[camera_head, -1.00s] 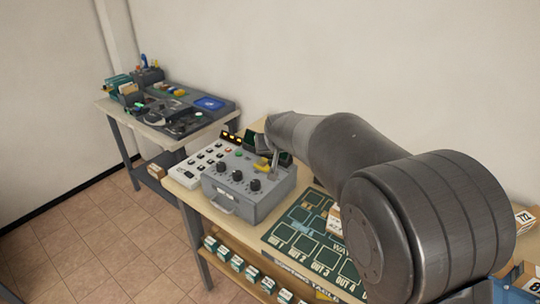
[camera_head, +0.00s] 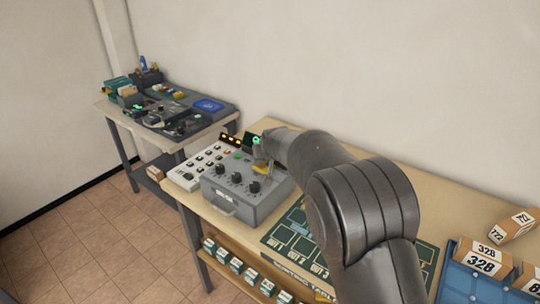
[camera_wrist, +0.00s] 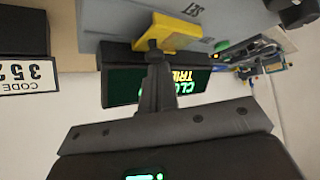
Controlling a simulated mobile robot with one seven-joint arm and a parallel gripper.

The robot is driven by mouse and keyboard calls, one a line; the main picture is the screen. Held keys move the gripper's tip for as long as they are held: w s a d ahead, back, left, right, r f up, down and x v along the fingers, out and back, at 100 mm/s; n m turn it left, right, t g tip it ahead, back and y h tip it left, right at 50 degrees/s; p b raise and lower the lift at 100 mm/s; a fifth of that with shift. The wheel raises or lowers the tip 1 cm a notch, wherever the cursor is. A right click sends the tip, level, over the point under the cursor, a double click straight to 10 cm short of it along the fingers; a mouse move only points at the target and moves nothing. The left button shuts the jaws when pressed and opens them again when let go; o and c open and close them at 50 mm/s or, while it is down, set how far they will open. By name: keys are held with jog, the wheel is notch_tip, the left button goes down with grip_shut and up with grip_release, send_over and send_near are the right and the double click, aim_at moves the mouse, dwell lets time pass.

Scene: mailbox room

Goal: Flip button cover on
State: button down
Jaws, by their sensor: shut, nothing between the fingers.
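The yellow button cover (camera_head: 259,169) is on top of the grey control box (camera_head: 232,207), partly hidden by my gripper in the head view. In the wrist view the yellow cover (camera_wrist: 176,33) is at the top centre, on the grey box face. My gripper (camera_wrist: 156,46) is shut, with its fingertips at the cover's edge. They look touching or very close, and I cannot tell which. Whether the cover is raised or flat is unclear.
A white button panel (camera_head: 190,174) stands left of the box. A dark screen with green letters (camera_wrist: 184,87) is behind the cover in the wrist view. A blue tray with boxes (camera_head: 457,276) is at the right. The wall is close behind the table.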

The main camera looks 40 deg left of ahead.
aim_at(282, 177)
jog(key=shift+w+a+f, duration=0.1)
jog(key=shift+w+f, duration=0.05)
jog(key=shift+f, duration=0.05)
jog(key=shift+d, duration=2.75)
jog(key=v, duration=1)
